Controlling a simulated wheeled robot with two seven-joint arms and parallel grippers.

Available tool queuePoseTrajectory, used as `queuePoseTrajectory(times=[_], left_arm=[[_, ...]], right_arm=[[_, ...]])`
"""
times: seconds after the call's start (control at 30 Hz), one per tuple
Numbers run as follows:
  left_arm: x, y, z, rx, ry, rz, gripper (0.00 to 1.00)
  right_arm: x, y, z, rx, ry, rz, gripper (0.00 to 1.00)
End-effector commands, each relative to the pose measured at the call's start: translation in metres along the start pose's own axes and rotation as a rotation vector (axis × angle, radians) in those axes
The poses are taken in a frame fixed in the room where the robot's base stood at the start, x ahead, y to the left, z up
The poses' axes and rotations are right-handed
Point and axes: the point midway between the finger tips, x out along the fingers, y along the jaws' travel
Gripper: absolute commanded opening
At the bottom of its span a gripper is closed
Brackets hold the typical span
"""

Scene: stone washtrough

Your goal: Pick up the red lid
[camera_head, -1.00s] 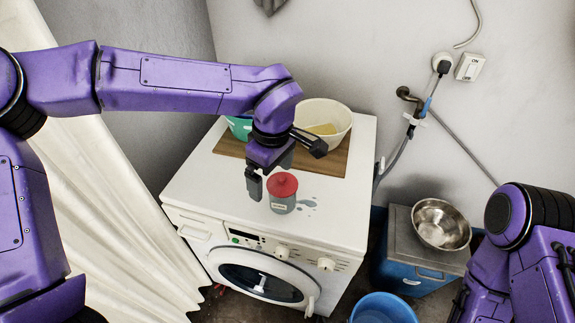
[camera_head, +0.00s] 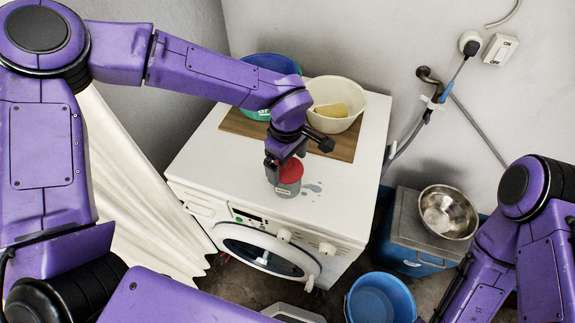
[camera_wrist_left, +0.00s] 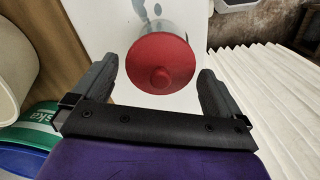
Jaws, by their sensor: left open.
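The red lid (camera_head: 291,171) sits on a small grey canister (camera_head: 289,188) on top of the white washing machine (camera_head: 335,215). My left gripper (camera_head: 281,172) is at the lid, partly covering it in the head view. In the left wrist view the round red lid (camera_wrist_left: 160,62) with its centre knob lies between the two open fingers (camera_wrist_left: 158,85). A gap shows between the lid and the right finger; the left finger is close to its edge. My right arm shows at the right, but its gripper is out of view.
A wooden board (camera_head: 238,125) behind the canister carries a cream bowl (camera_head: 352,103) with a yellow block and a green basin (camera_head: 258,114) with a blue one. A metal bowl (camera_head: 447,212) and a blue bucket (camera_head: 381,300) stand lower right. The machine's right top is clear.

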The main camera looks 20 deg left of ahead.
Motion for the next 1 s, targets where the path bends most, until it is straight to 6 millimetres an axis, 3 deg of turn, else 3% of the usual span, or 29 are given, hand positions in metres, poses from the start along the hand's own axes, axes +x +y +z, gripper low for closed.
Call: queuePoseTrajectory(times=[0.2, 0.33, 0.73, 0.9, 1.0], left_arm=[[0.002, 0.000, 0.000, 0.000, 0.000, 0.000, 1.00], [0.002, 0.000, 0.000, 0.000, 0.000, 0.001, 0.58], [-0.005, 0.001, 0.000, -0.002, 0.001, 0.003, 0.56], [-0.033, 0.000, 0.000, -0.002, 0.000, 0.006, 0.56], [-0.054, -0.019, 0.010, 0.000, 0.000, 0.008, 0.56]], right_arm=[[0.000, 0.000, 0.000, 0.000, 0.000, 0.000, 0.43], [0.000, 0.000, 0.000, 0.000, 0.000, 0.000, 0.43], [0.001, 0.000, 0.001, 0.000, 0.000, 0.000, 0.43], [0.004, 0.000, 0.002, 0.000, 0.000, 0.000, 0.43], [0.012, -0.001, 0.005, 0.000, 0.000, 0.000, 0.43]])
